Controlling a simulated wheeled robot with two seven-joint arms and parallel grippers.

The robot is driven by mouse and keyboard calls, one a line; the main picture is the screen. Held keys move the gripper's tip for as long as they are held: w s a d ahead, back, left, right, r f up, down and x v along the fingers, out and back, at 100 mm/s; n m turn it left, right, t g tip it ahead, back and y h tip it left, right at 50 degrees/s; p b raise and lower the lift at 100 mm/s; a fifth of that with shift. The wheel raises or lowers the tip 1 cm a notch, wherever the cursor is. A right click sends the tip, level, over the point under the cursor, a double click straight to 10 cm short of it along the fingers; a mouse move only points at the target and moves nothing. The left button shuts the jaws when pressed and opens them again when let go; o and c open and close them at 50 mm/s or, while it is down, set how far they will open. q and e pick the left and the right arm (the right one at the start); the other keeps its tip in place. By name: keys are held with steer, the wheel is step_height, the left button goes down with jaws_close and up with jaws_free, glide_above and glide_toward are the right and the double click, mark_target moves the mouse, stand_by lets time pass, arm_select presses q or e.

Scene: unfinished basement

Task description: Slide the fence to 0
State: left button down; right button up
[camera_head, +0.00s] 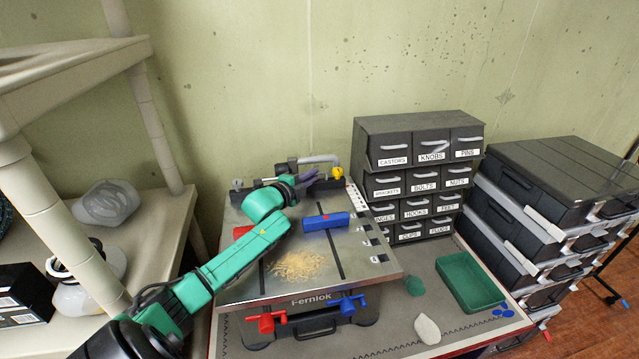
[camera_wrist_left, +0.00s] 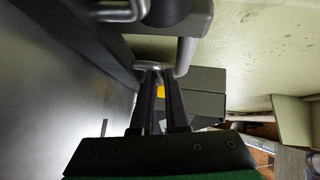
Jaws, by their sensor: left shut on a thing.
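The grey-topped Fernlok machine (camera_head: 235,283) stands on the bench with a pile of sawdust (camera_head: 297,264) on its top. A dark fence bar (camera_head: 328,187) lies across its back, with a yellow knob (camera_head: 338,173) near its right end. A white scale strip (camera_head: 357,207) runs along the right edge; its marks are too small to read. My left gripper (camera_head: 309,176) reaches over the top to the fence. In the left wrist view its fingers (camera_wrist_left: 163,78) are shut around a grey part at the fence; the exact contact is hard to see. My right gripper is out of view.
A blue block (camera_head: 326,222) sits on the machine top, with a red part beside my arm. A labelled drawer cabinet (camera_head: 418,125) stands behind right. A green tray (camera_head: 469,277) lies on the bench. Shelves stand at left and stacked black cases at right.

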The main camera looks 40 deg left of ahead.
arm_select(q)
steer(key=c, duration=1.2)
jaws_free()
steer(key=shift+a, duration=0.1)
steer(key=shift+w+a, duration=0.1)
steer(key=shift+s, duration=0.45)
steer(key=s, duration=0.4)
steer(key=s+r+b, duration=0.1)
steer(key=s, duration=0.7)
steer(key=shift+s+d+r, duration=0.2)
steer(key=shift+d+r, duration=0.15)
steer(key=shift+r, duration=0.05)
steer(key=shift+s+r, duration=0.2)
steer(key=shift+s, duration=0.35)
